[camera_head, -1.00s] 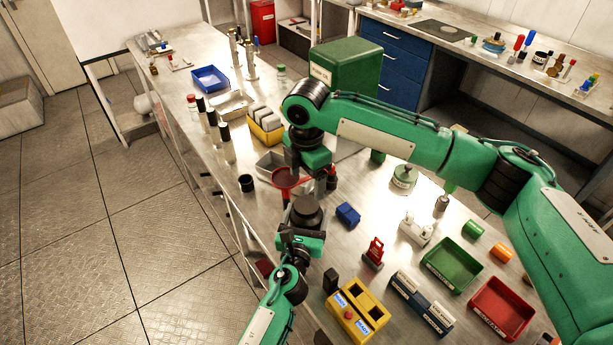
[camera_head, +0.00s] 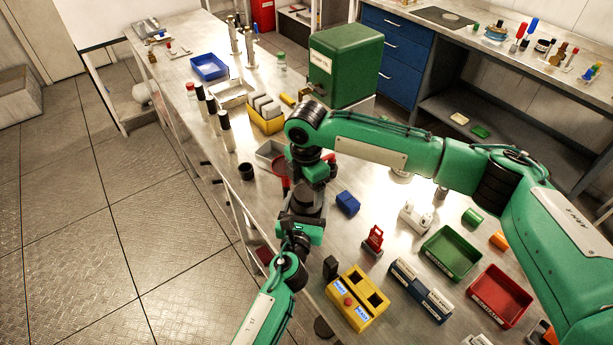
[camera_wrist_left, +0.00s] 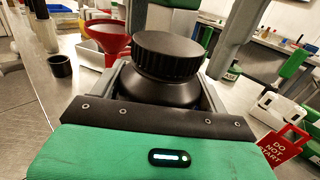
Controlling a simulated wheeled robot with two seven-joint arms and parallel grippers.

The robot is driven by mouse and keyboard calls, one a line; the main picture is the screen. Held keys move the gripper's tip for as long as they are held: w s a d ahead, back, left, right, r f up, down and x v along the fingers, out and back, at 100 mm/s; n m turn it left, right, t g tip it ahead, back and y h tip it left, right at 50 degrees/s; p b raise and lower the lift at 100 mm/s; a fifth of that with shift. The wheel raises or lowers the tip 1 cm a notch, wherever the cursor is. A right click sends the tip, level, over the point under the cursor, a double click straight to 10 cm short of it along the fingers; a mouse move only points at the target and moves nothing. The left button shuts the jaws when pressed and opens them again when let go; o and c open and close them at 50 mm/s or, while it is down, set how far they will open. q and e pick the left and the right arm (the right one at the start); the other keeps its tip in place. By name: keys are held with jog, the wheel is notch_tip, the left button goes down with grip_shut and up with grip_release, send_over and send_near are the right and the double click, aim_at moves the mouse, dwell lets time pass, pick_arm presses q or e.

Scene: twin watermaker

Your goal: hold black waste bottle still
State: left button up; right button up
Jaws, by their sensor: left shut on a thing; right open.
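The black waste bottle (camera_wrist_left: 165,75) stands upright with its wide ribbed black cap (camera_wrist_left: 169,55) in the left wrist view. My left gripper (camera_wrist_left: 163,92) is shut on it below the cap. In the head view the bottle (camera_head: 306,203) is partly hidden by my right arm. My left gripper (camera_head: 302,222) comes up to it from the front. My right gripper (camera_head: 309,183) is directly above the bottle, pointing down. Its grey fingers (camera_wrist_left: 187,35) stand apart on either side of the cap in the left wrist view; I cannot tell whether they touch it.
A red funnel (camera_wrist_left: 108,38) is close behind the bottle to the left. A small black cup (camera_wrist_left: 60,66) stands farther left. A blue block (camera_head: 347,203), a red "do not start" sign (camera_head: 373,241) and a yellow box (camera_head: 357,298) are nearby on the bench.

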jog(key=shift+f, duration=0.25)
jog(key=c, duration=1)
jog(key=m, duration=0.4)
jog(key=shift+m, duration=0.4)
jog(key=m, duration=1)
jog(key=o, duration=1.1)
jog(key=shift+o, duration=0.2)
